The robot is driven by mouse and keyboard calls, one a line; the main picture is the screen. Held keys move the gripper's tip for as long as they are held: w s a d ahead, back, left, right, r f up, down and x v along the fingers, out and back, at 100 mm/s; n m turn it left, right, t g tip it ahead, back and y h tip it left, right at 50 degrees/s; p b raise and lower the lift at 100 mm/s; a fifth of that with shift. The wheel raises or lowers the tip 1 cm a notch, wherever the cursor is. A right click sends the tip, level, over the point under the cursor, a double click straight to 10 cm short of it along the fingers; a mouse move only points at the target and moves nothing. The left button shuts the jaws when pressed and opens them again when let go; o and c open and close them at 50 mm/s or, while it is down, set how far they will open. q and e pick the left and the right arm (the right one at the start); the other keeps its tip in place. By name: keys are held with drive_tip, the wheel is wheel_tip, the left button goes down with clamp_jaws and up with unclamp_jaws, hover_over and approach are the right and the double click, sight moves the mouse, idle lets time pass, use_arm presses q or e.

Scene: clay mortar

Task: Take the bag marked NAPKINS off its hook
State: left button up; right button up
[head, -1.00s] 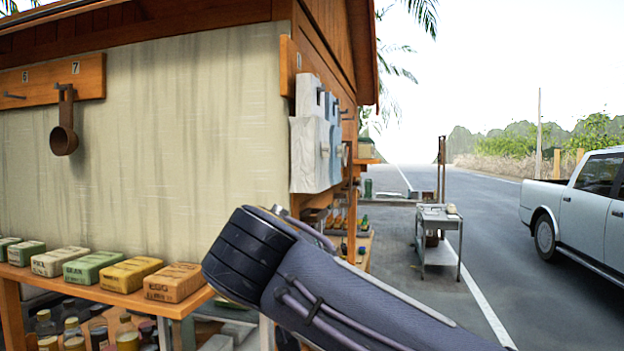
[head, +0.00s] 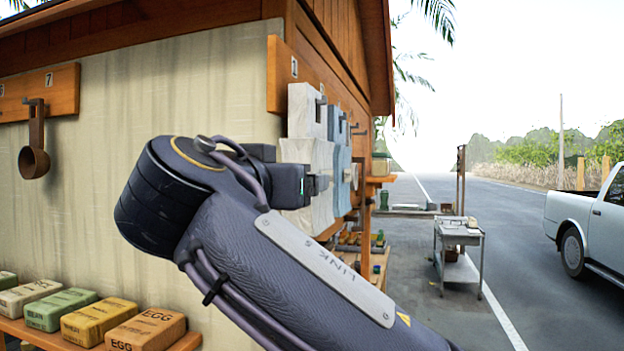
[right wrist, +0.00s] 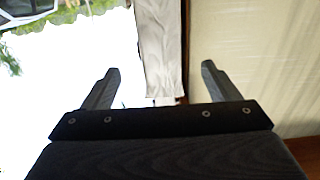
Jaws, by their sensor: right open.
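Several cloth bags hang from hooks on the shed's side wall in the head view. The nearest is a pale white bag (head: 308,152) under the number 1. A light blue bag (head: 341,160) hangs just beyond it. No NAPKINS marking can be read on either. My right gripper (head: 318,185) is in front of the lower part of the white bag. In the right wrist view, its two fingers (right wrist: 159,70) are spread wide, with a whitish hanging bag (right wrist: 162,45) in the gap's line. I cannot tell whether they touch. My left gripper is not in view.
A wooden hook rail (head: 276,75) runs along the side wall. A ladle (head: 34,160) hangs on the front wall. Boxes, including one marked EGG (head: 146,328), line the front shelf. A metal cart (head: 459,240) and a pickup (head: 590,225) stand to the right.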

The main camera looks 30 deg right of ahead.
sight(310, 160)
drive_tip(key=p+x, duration=0.1)
drive_tip(key=x, duration=0.2)
drive_tip(key=p+x, duration=0.1)
drive_tip(key=x, duration=0.1)
drive_tip(key=shift+w+d+r, duration=0.25)
drive_tip(key=shift+w, duration=0.1)
drive_tip(key=c, duration=1.3)
drive_tip(key=shift+r+p, duration=0.25)
drive_tip(key=shift+p, duration=0.1)
